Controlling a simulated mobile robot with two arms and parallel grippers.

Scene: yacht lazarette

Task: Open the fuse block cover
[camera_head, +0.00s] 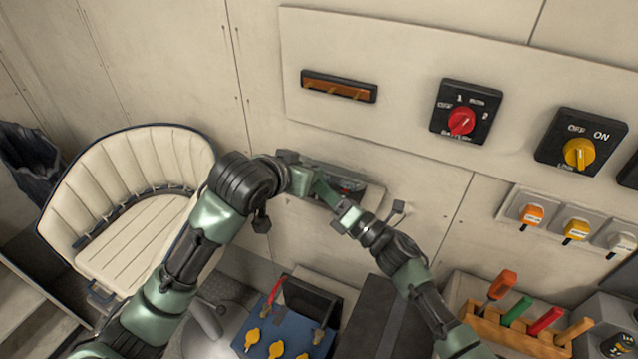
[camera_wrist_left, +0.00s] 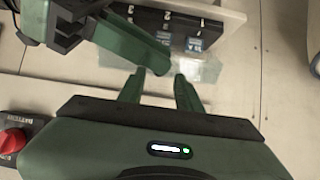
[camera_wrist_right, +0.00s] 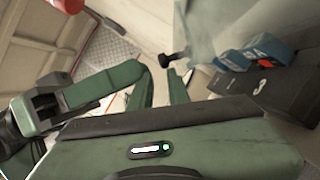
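The fuse block (camera_head: 350,186) is on the wall below the switch panel, partly hidden by my grippers. In the left wrist view it is a dark block (camera_wrist_left: 155,22) with blue labelled parts. A clear cover (camera_wrist_left: 200,68) shows as a pane beside it, near the left fingertips. In the right wrist view the block (camera_wrist_right: 262,82) is at right, and a small dark knob (camera_wrist_right: 174,58) is just beyond the right fingertips. My left gripper (camera_wrist_left: 160,72) is open with a narrow gap. My right gripper (camera_wrist_right: 160,72) is also narrowly open. Neither clearly holds anything; exact cover angle is unclear.
Above are a red rotary switch (camera_head: 461,121) and a yellow one (camera_head: 579,153). A blue battery (camera_head: 262,338) and a wooden tool rack (camera_head: 520,338) stand below. A cream seat (camera_head: 135,240) is at left. My two grippers are very close together.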

